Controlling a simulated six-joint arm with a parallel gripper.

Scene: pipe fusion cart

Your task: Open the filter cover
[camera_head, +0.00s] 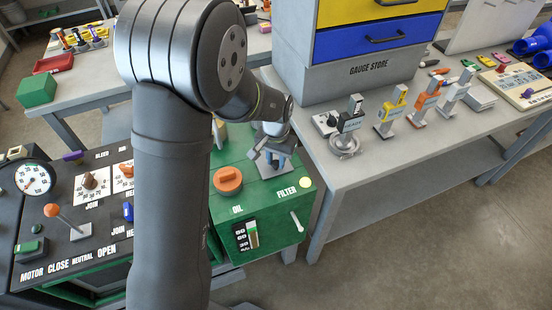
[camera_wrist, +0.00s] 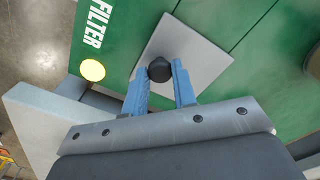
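The filter cover (camera_wrist: 205,62) is a grey square plate with a black knob (camera_wrist: 159,69) on it. It lies on the green top beside the FILTER label and also shows in the head view (camera_head: 277,183), partly hidden by my gripper. My gripper (camera_wrist: 160,74) points down at the cover, with one blue finger on each side of the knob. The fingers are close together and no clear gap shows between them and the knob. In the head view, my gripper (camera_head: 272,160) is over the cover, and the knob is hard to make out there.
An orange cap (camera_head: 228,179) stands left of the cover by the OIL label. A pale yellow disc (camera_head: 306,182) is to its right. A grey table (camera_head: 335,172) with gauges and the blue-and-yellow gauge store (camera_head: 345,80) stand behind and right. The control panel (camera_head: 95,210) is left.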

